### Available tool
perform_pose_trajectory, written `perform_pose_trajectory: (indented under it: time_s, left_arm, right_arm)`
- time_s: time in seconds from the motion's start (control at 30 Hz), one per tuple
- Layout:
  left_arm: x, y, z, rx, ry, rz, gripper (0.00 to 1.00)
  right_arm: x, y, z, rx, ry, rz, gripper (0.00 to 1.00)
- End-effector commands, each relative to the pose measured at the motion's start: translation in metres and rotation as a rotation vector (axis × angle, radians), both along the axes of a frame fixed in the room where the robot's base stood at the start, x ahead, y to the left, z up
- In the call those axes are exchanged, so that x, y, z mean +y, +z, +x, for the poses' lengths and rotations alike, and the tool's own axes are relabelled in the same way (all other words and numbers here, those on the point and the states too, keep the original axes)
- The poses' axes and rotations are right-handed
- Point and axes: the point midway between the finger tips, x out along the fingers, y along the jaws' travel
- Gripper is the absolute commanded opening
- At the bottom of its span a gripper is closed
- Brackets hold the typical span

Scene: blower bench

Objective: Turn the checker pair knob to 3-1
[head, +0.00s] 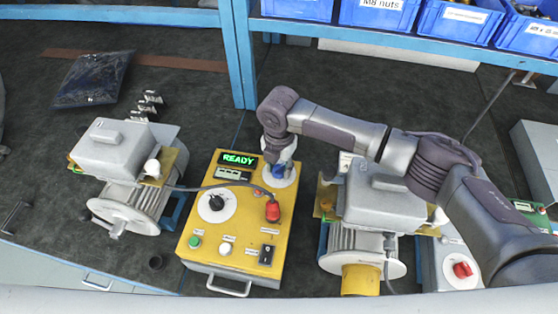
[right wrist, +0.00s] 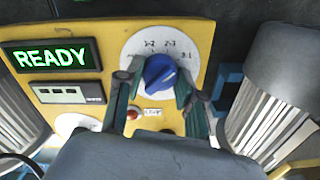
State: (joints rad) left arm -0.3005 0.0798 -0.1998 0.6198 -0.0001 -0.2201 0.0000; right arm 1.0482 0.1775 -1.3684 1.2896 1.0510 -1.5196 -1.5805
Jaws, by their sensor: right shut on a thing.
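The checker is a yellow box (head: 193,246) on the bench with a green READY display (head: 239,159); the display also shows in the right wrist view (right wrist: 50,55). Its blue pair knob (right wrist: 160,72) sits on a white round dial (right wrist: 133,48) marked 1-2, 2-3 and 3-1 from left to right. I cannot tell for sure which mark the knob points to. My right gripper (right wrist: 158,98) reaches down over the dial, its fingers on either side of the knob, shut on it. In the head view the gripper (head: 279,158) partly hides the dial. My left gripper is not in view.
A black knob (head: 216,203), a red plug (head: 272,211) and small buttons are on the same box. Motors stand close on its left (head: 125,205) and right (head: 375,210). A shelf with blue bins (head: 380,14) runs along the back. A dark bag (head: 92,80) lies back left.

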Motion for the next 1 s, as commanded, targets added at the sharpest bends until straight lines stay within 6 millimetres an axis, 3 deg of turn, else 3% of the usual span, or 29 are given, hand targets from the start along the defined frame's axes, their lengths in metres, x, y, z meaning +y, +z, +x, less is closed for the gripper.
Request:
perform_pose_trajectory:
  time_s: [0.4,0.97,1.0]
  left_arm:
    - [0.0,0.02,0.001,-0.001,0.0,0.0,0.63]
    - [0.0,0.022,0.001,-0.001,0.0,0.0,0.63]
    - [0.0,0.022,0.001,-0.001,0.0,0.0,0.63]
  right_arm:
    - [0.0,0.002,0.001,-0.001,-0.213,0.0,0.03]
    - [0.0,0.001,0.001,-0.002,-0.25,0.001,0.03]
    - [0.0,0.001,0.001,-0.002,-0.25,0.001,0.41]
